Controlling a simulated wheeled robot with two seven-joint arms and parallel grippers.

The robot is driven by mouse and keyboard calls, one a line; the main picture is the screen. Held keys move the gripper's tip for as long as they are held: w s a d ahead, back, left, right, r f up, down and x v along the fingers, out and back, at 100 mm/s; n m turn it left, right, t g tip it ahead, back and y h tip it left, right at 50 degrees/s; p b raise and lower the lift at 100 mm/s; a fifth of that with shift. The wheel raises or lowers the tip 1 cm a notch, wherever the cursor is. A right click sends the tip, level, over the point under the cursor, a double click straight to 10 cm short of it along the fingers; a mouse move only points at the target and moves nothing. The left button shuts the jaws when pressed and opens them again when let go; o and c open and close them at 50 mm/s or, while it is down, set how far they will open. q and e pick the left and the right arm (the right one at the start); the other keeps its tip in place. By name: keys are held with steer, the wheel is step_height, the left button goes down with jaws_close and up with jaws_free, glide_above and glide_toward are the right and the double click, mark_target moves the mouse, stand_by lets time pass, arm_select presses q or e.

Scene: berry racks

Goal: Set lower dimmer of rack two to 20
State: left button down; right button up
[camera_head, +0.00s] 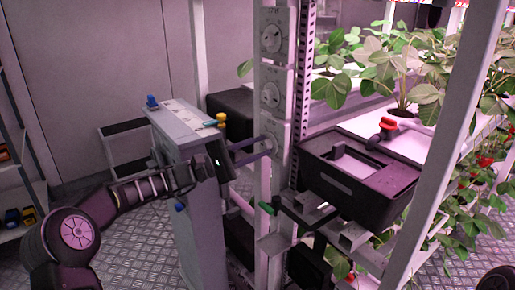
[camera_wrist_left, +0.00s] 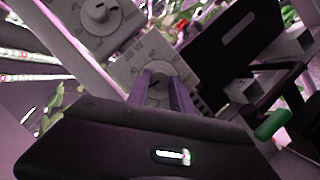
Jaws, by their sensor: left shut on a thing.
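The top dimmer (camera_head: 271,38) and the middle dimmer (camera_head: 270,94) show plainly in the head view. My left gripper (camera_head: 268,148) reaches from the left to the lowest dimmer in sight (camera_head: 281,131). In the left wrist view, the fingers of my left gripper (camera_wrist_left: 161,92) are shut on this dimmer's knob (camera_wrist_left: 160,88), one on each side. The fingers partly cover the knob and its scale, so its setting cannot be read. Another dimmer knob (camera_wrist_left: 100,13) sits above it there. My right gripper is not in view.
A black tank (camera_head: 345,182) with a red-handled valve (camera_head: 387,126) stands right of the post. A green handle (camera_head: 268,208) sticks out below the dimmers. A grey cabinet (camera_head: 178,122) stands close beside my left arm. Leafy plants (camera_head: 400,75) fill the rack at right.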

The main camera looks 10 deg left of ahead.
arm_select(q)
steer(key=c, duration=1.1)
jaws_free()
steer(key=shift+c, duration=0.2)
steer(key=shift+a+f, duration=0.1)
steer(key=shift+a, duration=0.05)
steer(key=v, duration=0.7)
steer(key=shift+s+a, duration=0.2)
steer(key=shift+a, duration=0.05)
